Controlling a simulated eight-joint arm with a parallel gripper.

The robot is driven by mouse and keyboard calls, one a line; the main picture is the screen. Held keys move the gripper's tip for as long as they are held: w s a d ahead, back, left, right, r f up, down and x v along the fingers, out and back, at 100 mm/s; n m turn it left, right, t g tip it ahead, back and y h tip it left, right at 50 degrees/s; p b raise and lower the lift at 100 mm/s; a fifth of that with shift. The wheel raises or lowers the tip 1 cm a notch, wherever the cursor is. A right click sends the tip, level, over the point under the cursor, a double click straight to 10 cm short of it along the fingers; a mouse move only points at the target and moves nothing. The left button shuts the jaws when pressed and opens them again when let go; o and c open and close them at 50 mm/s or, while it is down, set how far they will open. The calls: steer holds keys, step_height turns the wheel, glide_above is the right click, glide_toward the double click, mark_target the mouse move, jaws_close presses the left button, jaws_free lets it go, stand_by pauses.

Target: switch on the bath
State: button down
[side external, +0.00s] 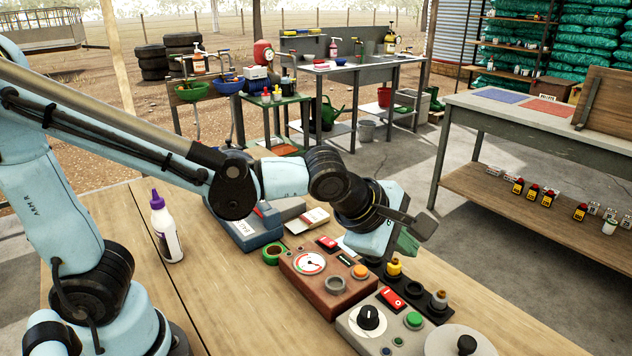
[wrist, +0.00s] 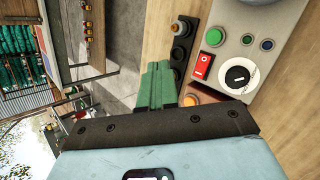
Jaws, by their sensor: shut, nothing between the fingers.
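The grey box with a round lid (side external: 458,344), which I take to be the bath, stands at the lower right of the side view. Its panel has a red rocker switch (side external: 391,299), a black dial (side external: 368,319) and a green button (side external: 414,320). In the wrist view the red switch (wrist: 203,65) is right of my fingers, beside the white-ringed dial (wrist: 237,75) and green button (wrist: 214,37). My gripper (side external: 408,244) is shut and empty, above and behind the panels. Its green fingers (wrist: 157,68) are together, apart from the switch. The switch position is unclear.
A brown box (side external: 312,285) with a gauge, red switch and orange button sits left of the grey box. A dark strip (side external: 418,288) with capped posts runs behind the grey box. A glue bottle (side external: 166,228) stands at left. The bench between has free room.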

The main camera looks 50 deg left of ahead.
mark_target(384, 295)
steer(key=shift+a+f, duration=0.3)
steer(key=shift+f, duration=1.15)
steer(key=shift+a+f, duration=0.3)
steer(key=shift+f, duration=1.1)
steer(key=shift+a+f, duration=0.3)
steer(key=shift+f, duration=1.15)
steer(key=shift+f, duration=0.1)
steer(key=shift+f, duration=0.3)
steer(key=shift+a+f, duration=0.1)
steer(key=shift+f, duration=0.25)
steer(key=shift+r, duration=0.75)
